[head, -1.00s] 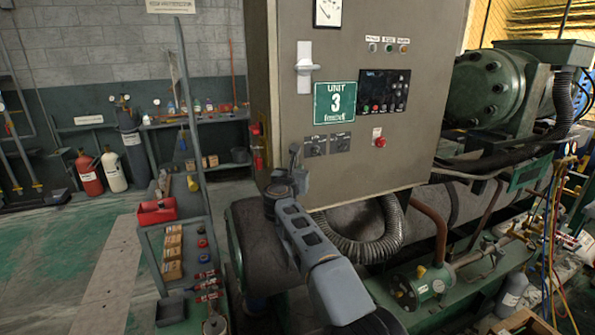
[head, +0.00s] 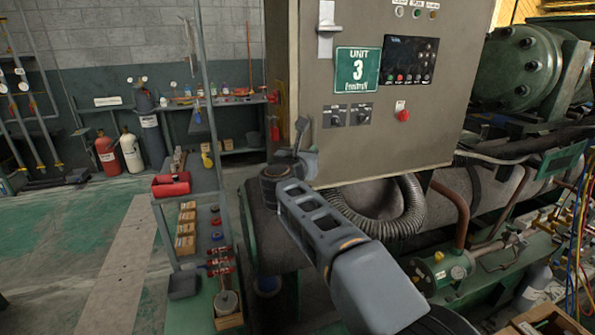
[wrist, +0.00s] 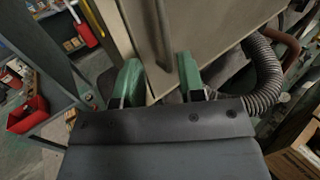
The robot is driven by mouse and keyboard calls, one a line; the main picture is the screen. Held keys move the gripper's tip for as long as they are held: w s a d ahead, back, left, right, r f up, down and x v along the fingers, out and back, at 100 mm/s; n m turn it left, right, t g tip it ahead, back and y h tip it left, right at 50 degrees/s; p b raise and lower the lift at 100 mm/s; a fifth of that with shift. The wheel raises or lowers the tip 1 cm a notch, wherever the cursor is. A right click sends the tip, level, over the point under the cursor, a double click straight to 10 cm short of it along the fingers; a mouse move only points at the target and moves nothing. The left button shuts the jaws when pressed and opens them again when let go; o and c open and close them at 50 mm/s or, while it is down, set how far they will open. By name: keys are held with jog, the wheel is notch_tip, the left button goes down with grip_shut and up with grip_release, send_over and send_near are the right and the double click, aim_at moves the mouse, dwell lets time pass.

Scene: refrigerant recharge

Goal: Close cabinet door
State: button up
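The grey cabinet (head: 283,95) has a large front door (head: 385,140) with a green "UNIT 3" sign, a display, knobs and a red button. A pale handle (head: 327,35) is at the door's upper left. My gripper (head: 303,148) is by the door's lower left corner, partly hidden behind my arm. In the wrist view, its two green fingers (wrist: 160,80) are apart with nothing seen held between them, and the beige panel lies just beyond. Contact is unclear.
A corrugated hose (head: 400,210) and green machinery (head: 525,75) are below and right of the cabinet. A shelf cart with a red bin (head: 171,185) stands at the left. Gas cylinders (head: 131,152) are by the back wall. Floor at far left is clear.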

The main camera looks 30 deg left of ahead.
jog(key=shift+b+v, duration=0.6)
jog(key=shift+v, duration=2)
jog(key=shift+r, duration=0.1)
